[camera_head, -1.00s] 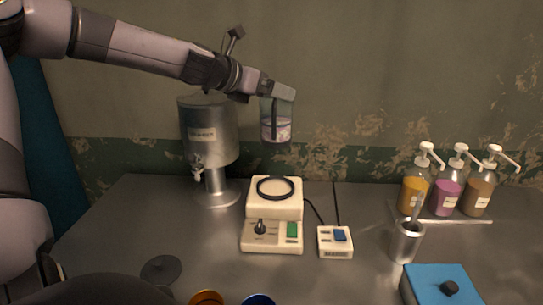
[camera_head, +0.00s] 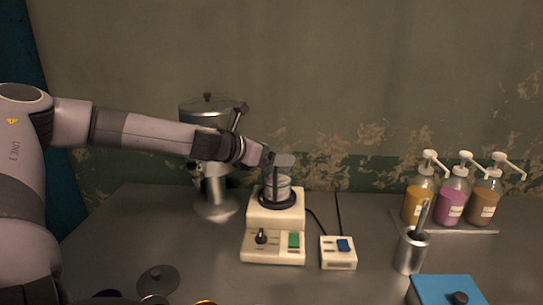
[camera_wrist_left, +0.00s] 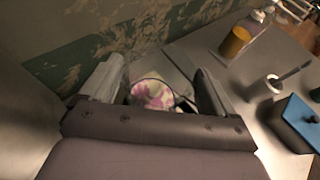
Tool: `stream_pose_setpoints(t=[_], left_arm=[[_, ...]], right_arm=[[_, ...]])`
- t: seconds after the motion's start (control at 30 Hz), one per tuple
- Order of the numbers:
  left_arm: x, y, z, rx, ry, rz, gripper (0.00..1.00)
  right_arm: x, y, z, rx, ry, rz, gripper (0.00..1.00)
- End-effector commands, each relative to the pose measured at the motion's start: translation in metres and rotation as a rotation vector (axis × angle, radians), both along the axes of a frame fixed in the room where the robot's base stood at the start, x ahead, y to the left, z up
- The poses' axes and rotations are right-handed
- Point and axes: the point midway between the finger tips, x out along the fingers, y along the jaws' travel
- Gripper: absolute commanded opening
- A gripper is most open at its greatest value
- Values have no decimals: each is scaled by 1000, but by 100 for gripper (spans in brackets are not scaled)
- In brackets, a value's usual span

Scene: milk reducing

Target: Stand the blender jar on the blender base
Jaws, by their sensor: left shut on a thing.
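The blender jar (camera_head: 279,187) is a clear cup with whitish-pink contents. In the head view it stands about upright inside the black ring on top of the cream blender base (camera_head: 273,246); I cannot tell whether it is fully seated. My left gripper (camera_head: 283,160) is shut on the jar near its top. In the left wrist view the jar's pink and white contents (camera_wrist_left: 152,94) show between the two fingers (camera_wrist_left: 150,85). My right gripper is not in view.
A steel dispenser (camera_head: 205,115) stands behind my left arm. A small switch box (camera_head: 338,253) sits right of the base. Pump bottles (camera_head: 450,205) on a tray, a steel cup (camera_head: 410,253) and a blue box (camera_head: 446,290) are at right. A dark lid (camera_head: 158,280) lies front left.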

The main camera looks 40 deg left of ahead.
Motion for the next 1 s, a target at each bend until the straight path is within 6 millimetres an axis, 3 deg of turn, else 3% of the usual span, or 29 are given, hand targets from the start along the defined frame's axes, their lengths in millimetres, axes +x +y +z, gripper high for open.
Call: stream_pose_setpoints(t=[0.27, 0.3, 0.67, 1.0], left_arm=[[0, 0, -1, 0, -3, 0, 13], [0, 0, -1, -1, 0, 0, 100], [-1, 0, 3, 0, -1, 0, 100], [-19, 3, 13, 1, -3, 2, 100]], right_arm=[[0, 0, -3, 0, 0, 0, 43], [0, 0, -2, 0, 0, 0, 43], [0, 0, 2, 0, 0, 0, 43], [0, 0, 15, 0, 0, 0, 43]])
